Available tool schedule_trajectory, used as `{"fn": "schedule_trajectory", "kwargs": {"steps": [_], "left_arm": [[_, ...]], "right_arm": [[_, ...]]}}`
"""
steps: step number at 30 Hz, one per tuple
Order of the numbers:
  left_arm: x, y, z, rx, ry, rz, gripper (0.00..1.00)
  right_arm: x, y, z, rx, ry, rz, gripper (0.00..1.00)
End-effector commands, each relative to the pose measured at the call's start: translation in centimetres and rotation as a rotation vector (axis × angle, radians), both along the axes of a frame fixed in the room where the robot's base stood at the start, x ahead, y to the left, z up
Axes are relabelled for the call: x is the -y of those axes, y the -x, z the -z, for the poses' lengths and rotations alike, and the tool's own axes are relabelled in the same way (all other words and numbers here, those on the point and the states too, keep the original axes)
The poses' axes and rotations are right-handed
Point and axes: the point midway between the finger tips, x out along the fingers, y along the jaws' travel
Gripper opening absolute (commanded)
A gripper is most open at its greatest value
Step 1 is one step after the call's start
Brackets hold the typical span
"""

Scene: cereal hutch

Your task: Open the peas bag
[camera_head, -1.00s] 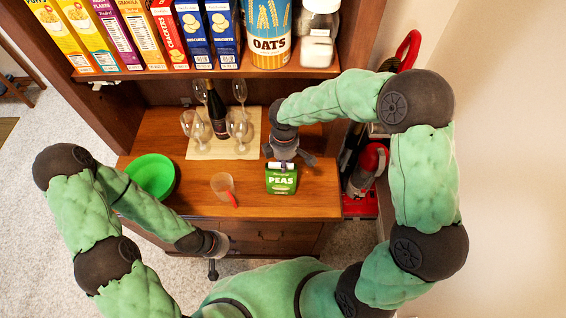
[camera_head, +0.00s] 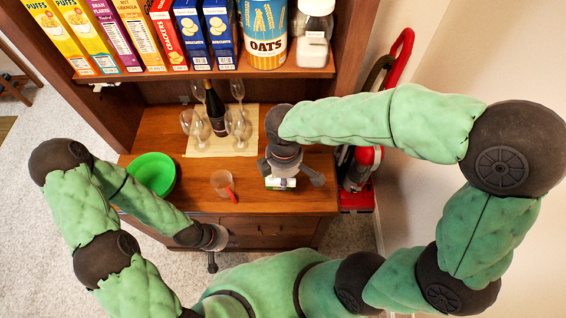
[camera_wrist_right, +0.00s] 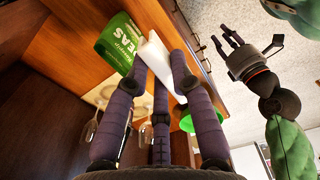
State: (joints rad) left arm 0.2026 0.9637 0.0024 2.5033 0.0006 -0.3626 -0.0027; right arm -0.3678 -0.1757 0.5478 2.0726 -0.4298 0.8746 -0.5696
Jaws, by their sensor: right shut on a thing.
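The green peas bag (camera_wrist_right: 118,45) shows in the right wrist view with part of its lettering. In the head view its green and white edge (camera_head: 284,185) shows beneath my right gripper, which hides most of it. My right gripper (camera_wrist_right: 162,70) is shut on a long white piece, a clip by its look, beside the bag. I cannot tell whether the piece still touches the bag. The right gripper also shows in the head view (camera_head: 290,170). My left gripper (camera_head: 212,262) hangs low in front of the cabinet. Its fingers look spread and empty in the right wrist view (camera_wrist_right: 240,42).
A clear cup with a red handle (camera_head: 222,184) stands left of the bag. Green bowls (camera_head: 153,172), several glasses and a dark bottle (camera_head: 216,112) stand further left and back. Cereal boxes line the shelf above. A red vacuum (camera_head: 362,165) stands right of the cabinet.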

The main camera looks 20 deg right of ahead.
Motion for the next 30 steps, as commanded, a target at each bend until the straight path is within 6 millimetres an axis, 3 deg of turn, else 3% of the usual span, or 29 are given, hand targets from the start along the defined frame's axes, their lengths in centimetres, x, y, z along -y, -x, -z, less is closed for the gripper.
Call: {"fn": "schedule_trajectory", "kwargs": {"steps": [7,30], "left_arm": [[0.0,0.0,-0.5,0.000,0.000,0.000,0.31],[0.0,0.0,-3.4,0.000,0.000,0.000,0.31]], "right_arm": [[-0.3,1.4,-1.0,0.000,0.000,0.000,0.11],[-0.3,1.4,-4.3,0.001,0.000,0.001,0.11]]}}
